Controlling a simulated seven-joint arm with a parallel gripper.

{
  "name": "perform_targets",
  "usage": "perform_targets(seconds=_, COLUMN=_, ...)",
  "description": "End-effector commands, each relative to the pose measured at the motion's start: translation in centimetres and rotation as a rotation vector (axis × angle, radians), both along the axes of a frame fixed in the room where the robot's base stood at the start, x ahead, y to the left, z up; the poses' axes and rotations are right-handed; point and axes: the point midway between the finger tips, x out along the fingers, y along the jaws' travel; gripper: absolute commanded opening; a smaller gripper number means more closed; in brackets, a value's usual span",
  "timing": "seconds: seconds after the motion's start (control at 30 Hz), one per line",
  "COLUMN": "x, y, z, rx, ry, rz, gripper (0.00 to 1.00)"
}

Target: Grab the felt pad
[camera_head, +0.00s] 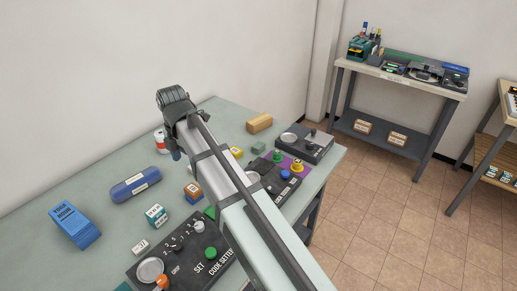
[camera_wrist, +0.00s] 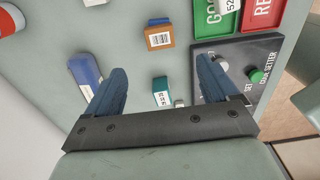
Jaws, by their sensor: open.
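No thing in view is clearly marked as the felt pad. A small orange-brown block with a blue layer (camera_head: 193,193) lies on the table and could be it, but I cannot tell. The same block (camera_wrist: 159,36) shows in the wrist view, ahead of the fingertips, with a white label. A teal labelled box (camera_head: 156,215) stands near it; in the wrist view this box (camera_wrist: 162,92) shows between the fingers. My gripper (camera_wrist: 160,66) is open and empty, above the table and apart from these things. My arm hides part of the table in the head view.
A blue cylinder (camera_head: 135,185), a blue box (camera_head: 75,226), and a tan block (camera_head: 259,123) lie on the table (camera_head: 100,195). A code setter panel (camera_head: 180,262) is at the front. Green (camera_wrist: 214,14) and red (camera_wrist: 262,14) trays show in the wrist view. A wall borders the far side.

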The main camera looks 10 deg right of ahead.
Motion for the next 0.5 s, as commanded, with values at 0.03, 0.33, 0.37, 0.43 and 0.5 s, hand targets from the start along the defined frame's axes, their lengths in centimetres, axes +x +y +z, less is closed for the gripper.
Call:
perform_targets(seconds=0.03, x=0.1, y=-0.1, z=0.0, rx=0.0, ry=0.0, rz=-0.002, gripper=0.87)
perform_targets(seconds=0.33, x=3.0, y=-6.7, z=-0.3, rx=-0.002, ry=0.004, rz=-0.111, gripper=0.87)
perform_targets(seconds=0.37, x=3.4, y=-7.8, z=-0.3, rx=-0.002, ry=0.005, rz=-0.129, gripper=0.87)
perform_targets(seconds=0.43, x=4.5, y=-10.4, z=-0.5, rx=-0.004, ry=0.008, rz=-0.172, gripper=0.87)
perform_targets(seconds=0.5, x=5.5, y=-13.0, z=-0.7, rx=-0.004, ry=0.011, rz=-0.215, gripper=0.87)
